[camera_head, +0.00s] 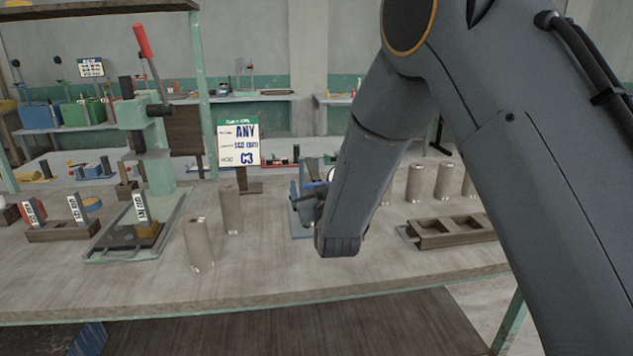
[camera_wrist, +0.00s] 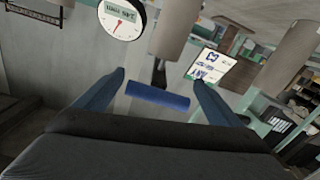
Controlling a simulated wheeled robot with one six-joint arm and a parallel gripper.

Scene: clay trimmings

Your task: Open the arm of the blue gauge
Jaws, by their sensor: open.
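The blue gauge (camera_head: 295,227) stands on the bench in the head view, mostly hidden behind my arm. In the wrist view its round white dial (camera_wrist: 122,18) with a red needle shows at the top. A blue bar (camera_wrist: 157,96), apparently the handle of the gauge's arm, lies crosswise between my fingers. My gripper (camera_wrist: 160,80) is open, with one finger on each side of the bar; I cannot tell whether either touches it. In the head view my gripper is at the gauge, mostly hidden by my wrist.
Grey-brown clay cylinders (camera_head: 198,245) stand left of my arm, and several more stand right of it. A wooden tray (camera_head: 455,240) lies at right. A green press (camera_head: 145,140) with a red-handled lever and a sign (camera_head: 238,145) stand at left. The bench's front strip is clear.

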